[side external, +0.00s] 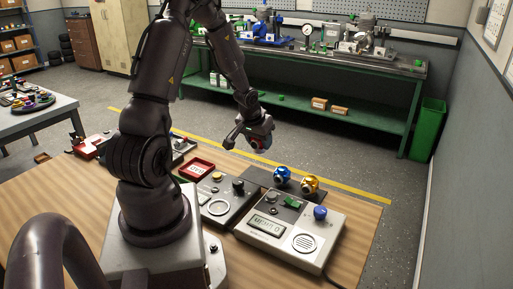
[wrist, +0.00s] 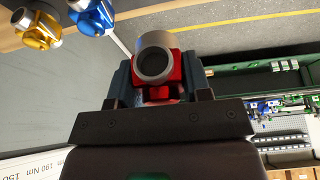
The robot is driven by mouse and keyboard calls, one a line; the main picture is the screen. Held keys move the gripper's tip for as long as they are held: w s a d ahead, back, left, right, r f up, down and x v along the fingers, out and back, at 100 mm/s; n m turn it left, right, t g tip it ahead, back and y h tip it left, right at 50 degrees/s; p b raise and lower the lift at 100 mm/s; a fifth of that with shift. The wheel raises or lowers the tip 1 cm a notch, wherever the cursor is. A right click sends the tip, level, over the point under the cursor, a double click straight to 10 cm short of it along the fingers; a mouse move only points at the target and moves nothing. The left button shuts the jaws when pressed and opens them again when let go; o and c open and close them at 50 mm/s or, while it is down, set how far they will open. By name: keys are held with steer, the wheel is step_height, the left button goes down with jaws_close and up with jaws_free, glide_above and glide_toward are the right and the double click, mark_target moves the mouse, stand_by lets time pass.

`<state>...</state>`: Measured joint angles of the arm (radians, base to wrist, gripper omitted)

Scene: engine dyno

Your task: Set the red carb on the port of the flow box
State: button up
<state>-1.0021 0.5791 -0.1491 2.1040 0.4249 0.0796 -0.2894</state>
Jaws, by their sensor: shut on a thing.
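The red carb (wrist: 168,68) is held between the two fingers of my gripper (wrist: 159,86) in the wrist view, its round grey metal mouth facing the camera. In the side view, my gripper (side external: 262,136) is in the air beyond the bench's far edge, with the red carb (side external: 264,144) partly hidden in it. A grey box (side external: 222,200) with a ring-shaped opening and a dark knob stands on the wooden bench. A larger white box (side external: 290,235) with a display, blue knob and round grille stands to its right. I cannot tell for sure which is the flow box.
A blue carb (side external: 282,174) and a gold carb (side external: 310,184) stand on a dark mat behind the white box. A red tray (side external: 197,168) lies left of the grey box. Bare bench (side external: 354,240) is free at the right.

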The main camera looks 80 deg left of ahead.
steer(key=w+d+m+h, duration=0.1)
steer(key=w+d+m, duration=0.1)
steer(key=d, duration=0.4)
steer(key=w+d+m+h, duration=0.1)
steer(key=w+d+m, duration=0.1)
steer(key=d+m, duration=0.2)
steer(key=w+d+f+m+t+h, duration=0.1)
steer(key=d+m, duration=0.2)
steer(key=d, duration=0.6)
steer(key=shift+w+h, duration=0.3)
steer(key=shift+w, duration=0.1)
steer(key=s+d+r+m+g+h, duration=0.1)
steer(key=s+d+m+g+h, duration=0.1)
steer(key=d+m, duration=0.45)
steer(key=s+d+r+m+g+h, duration=0.1)
steer(key=d+m+h, duration=0.1)
steer(key=d+m, duration=0.5)
steer(key=shift+m, duration=0.65)
steer(key=shift+a+f, duration=0.25)
steer(key=shift+f, duration=0.8)
steer(key=shift+a+f, duration=0.3)
steer(key=shift+f, duration=0.8)
steer(key=shift+a+f, duration=0.25)
steer(key=shift+f, duration=0.8)
steer(key=shift+f, duration=0.45)
steer(key=o, duration=1.1)
steer(key=shift+r, duration=0.1)
